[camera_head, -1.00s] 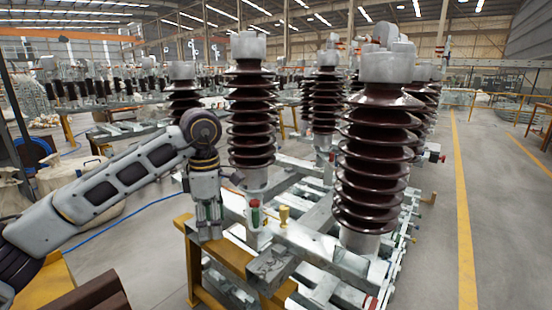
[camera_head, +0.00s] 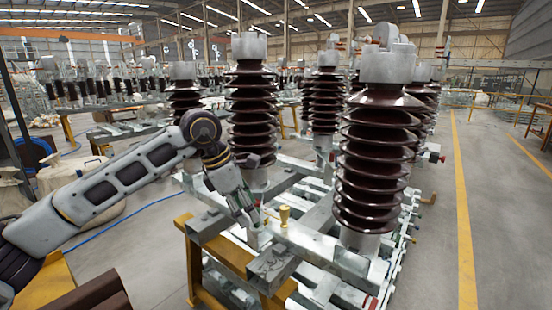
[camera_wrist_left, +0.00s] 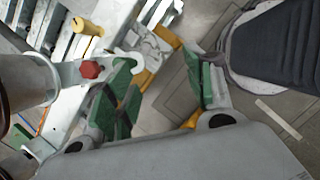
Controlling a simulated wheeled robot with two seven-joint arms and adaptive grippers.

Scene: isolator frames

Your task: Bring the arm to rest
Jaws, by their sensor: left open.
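My left arm (camera_head: 125,180) reaches in from the left in the head view. Its gripper (camera_head: 248,217) points down and to the right, just in front of the near insulator's (camera_head: 253,115) base. In the left wrist view the jaws (camera_wrist_left: 165,88) stand apart, with green pads and nothing between them. A red-capped part (camera_wrist_left: 92,69) on the metal frame lies just left of the jaws there; whether it touches them I cannot tell. My right gripper is not in view.
A yellow post (camera_head: 284,216) stands on the metal frame (camera_head: 318,240), right of the gripper. A large ribbed insulator (camera_head: 378,150) rises further right. The yellow stand (camera_head: 192,270) supports the frame. Open floor (camera_head: 140,245) lies to the left.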

